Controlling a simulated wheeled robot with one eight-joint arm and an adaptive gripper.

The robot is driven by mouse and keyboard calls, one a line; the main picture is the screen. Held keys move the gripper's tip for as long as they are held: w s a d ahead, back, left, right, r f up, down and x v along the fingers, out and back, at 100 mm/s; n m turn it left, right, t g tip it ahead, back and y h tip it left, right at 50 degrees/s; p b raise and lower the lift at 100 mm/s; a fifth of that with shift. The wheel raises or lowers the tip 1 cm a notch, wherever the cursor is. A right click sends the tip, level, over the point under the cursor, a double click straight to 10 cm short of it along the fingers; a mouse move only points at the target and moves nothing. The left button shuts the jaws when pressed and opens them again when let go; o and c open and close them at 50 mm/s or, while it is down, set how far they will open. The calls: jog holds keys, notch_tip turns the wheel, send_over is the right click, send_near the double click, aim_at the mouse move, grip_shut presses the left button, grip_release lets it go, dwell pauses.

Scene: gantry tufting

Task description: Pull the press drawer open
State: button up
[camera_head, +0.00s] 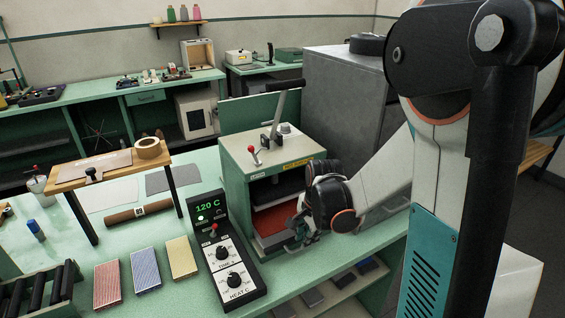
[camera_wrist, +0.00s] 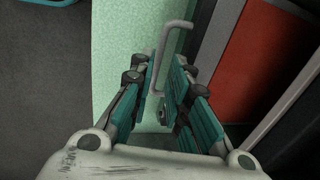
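The press (camera_head: 270,165) is a green box with a grey top, a red-knobbed lever and a yellow label, standing on the green bench. Its red drawer (camera_head: 272,220) shows in the open front and also at the right of the wrist view (camera_wrist: 258,62). A grey bent-bar handle (camera_wrist: 178,25) runs down between my fingers in the wrist view. My gripper (camera_head: 302,226) is at the press front, its fingers on either side of the handle (camera_wrist: 160,62). A narrow gap shows between the fingers, and the handle seems closer to the left one. The handle's lower end is partly hidden.
A control box (camera_head: 222,250) reading 120 C stands left of the press. Red, blue and yellow pads (camera_head: 145,270) lie farther left. A small wooden stand (camera_head: 105,170) is behind them. Dark items lie on a shelf (camera_head: 335,287) below the bench edge.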

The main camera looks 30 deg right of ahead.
notch_tip(320, 180, up, 11)
jog(key=s+p, duration=0.2)
jog(key=p, duration=0.2)
jog(key=w+a+r+n+t+p, duration=0.2)
jog(key=w+a+r, duration=0.3)
jog(key=r, duration=0.6)
jog(key=shift+w+r+n+p, duration=0.15)
jog(key=shift+w+n+p, duration=0.4)
jog(key=shift+p, duration=0.35)
jog(key=s+a+f+n+t+b, duration=0.1)
jog(key=s+a+f+n+b, duration=0.1)
jog(key=s+n, duration=0.4)
jog(key=s+a+f+n+t+b, duration=0.1)
jog(key=s+a+f+n+b, duration=0.2)
jog(key=s, duration=0.6)
jog(key=a+n+b, duration=0.2)
jog(key=n+b, duration=0.1)
jog(key=n, duration=0.1)
jog(key=shift+f+t, duration=0.3)
jog(key=shift+t, duration=0.1)
jog(key=shift+s+f+n, duration=0.15)
jog(key=shift+n, duration=0.3)
jog(key=shift+c, duration=0.5)
grip_shut()
